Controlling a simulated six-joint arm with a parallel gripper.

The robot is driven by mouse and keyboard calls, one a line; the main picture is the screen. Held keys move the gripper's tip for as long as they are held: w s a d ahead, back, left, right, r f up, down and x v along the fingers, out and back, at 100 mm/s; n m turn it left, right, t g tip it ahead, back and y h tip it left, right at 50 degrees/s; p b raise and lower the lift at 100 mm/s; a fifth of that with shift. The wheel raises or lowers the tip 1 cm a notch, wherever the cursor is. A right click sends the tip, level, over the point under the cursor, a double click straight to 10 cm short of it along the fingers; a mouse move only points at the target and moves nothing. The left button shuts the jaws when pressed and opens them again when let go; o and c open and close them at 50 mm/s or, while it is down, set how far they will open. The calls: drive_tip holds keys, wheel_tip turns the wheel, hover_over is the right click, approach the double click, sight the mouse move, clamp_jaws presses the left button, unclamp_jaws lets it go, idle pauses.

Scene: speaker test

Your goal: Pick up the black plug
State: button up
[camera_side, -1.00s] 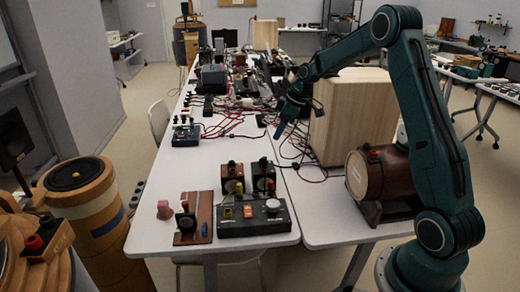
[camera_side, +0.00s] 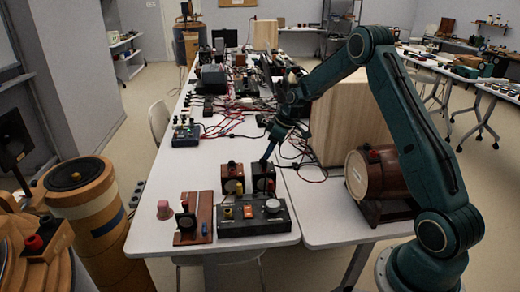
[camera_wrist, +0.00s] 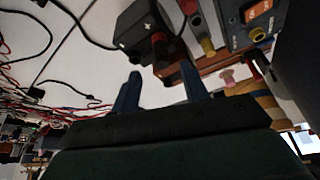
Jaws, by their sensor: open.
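My gripper (camera_side: 268,158) is low over the right one of two small dark boxes (camera_side: 263,184) near the table's front. In the wrist view my gripper (camera_wrist: 160,84) has its two blue fingers apart with nothing between them. Just beyond the fingertips, the dark box (camera_wrist: 136,25) carries a dark round plug-like piece (camera_wrist: 160,45) with some red on it. I cannot tell for certain whether this is the black plug. In the side view the fingers partly hide the top of the right box.
The left dark box (camera_side: 232,178) stands close beside the right one. A black control box (camera_side: 252,221) and a wooden board (camera_side: 194,222) lie in front, with a pink piece (camera_side: 164,209) to the left. Cables spread behind. A large wooden box (camera_side: 350,125) stands at right.

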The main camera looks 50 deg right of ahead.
drive_tip(key=shift+f, duration=0.15)
drive_tip(key=shift+x, duration=2.55)
drive_tip(key=shift+a, duration=0.15)
clamp_jaws()
wheel_tip(320, 180, up, 20)
hover_over(264, 160)
drive_tip(key=w+d, duration=0.4)
drive_tip(key=d, duration=0.1)
wheel_tip(264, 160, down, 11)
drive_tip(key=shift+w, duration=0.2)
